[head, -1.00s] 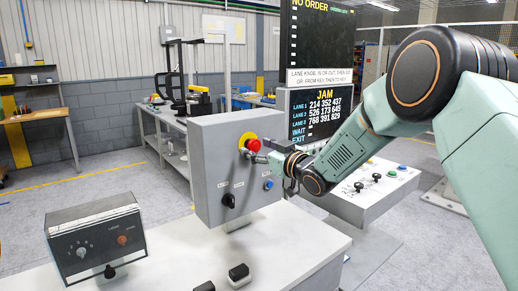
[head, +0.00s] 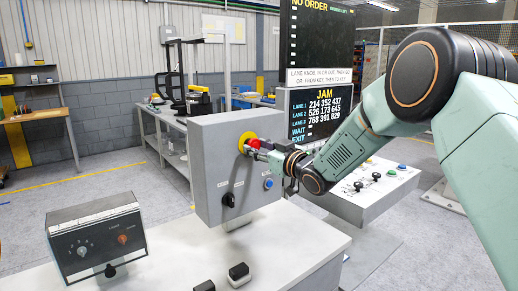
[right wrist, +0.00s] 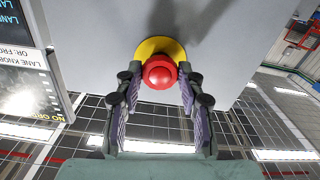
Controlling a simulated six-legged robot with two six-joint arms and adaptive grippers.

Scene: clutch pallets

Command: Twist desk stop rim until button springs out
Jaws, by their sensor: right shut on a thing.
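The red desk stop button (head: 253,143) sits on a yellow round plate (head: 244,146) on the front of the grey control box (head: 208,165). In the right wrist view the button (right wrist: 159,72) is a red dome between the two fingertips. My right gripper (head: 260,149) reaches it from the right and is shut on its rim, one finger on each side in the wrist view (right wrist: 160,78). The fingers partly cover the button in the head view. I cannot tell whether the button is pressed in or sprung out. My left gripper is not in view.
Below the button, the box carries a black selector (head: 228,200) and a blue button (head: 268,184). A smaller dial box (head: 97,243) stands front left on the white desk (head: 290,243). A panel with several controls (head: 375,185) lies right, beneath the JAM screen (head: 318,112).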

